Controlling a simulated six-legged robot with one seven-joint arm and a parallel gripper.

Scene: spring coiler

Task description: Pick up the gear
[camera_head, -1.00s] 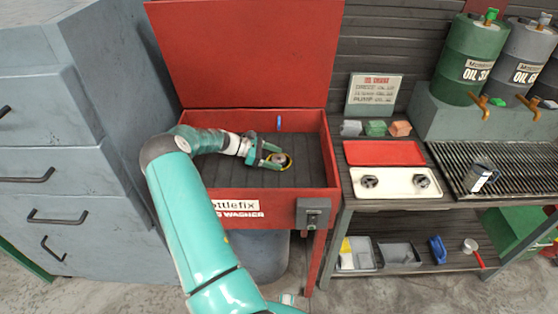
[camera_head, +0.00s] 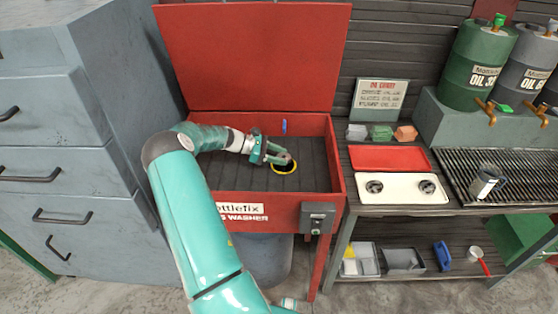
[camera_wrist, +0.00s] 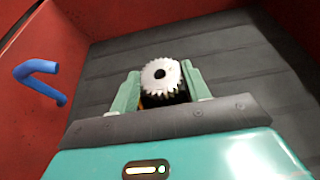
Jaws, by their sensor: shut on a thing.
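The silver toothed gear (camera_wrist: 160,75) sits between the two fingers of my gripper (camera_wrist: 161,92) in the wrist view, with its toothed face and dark centre hole showing. In the head view my gripper (camera_head: 281,156) is inside the red parts washer (camera_head: 270,199), shut on the gear, which is small and partly hidden there by the fingers. A yellow-rimmed dark ring (camera_head: 285,174) shows just below the fingertips, over the washer floor.
The washer's red lid (camera_head: 252,60) stands open behind. A blue bent spout (camera_wrist: 38,72) is on the washer's wall. On the bench to the right are a white tray (camera_head: 402,199) with two round parts, a red tray (camera_head: 388,158), a sign and a grate.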

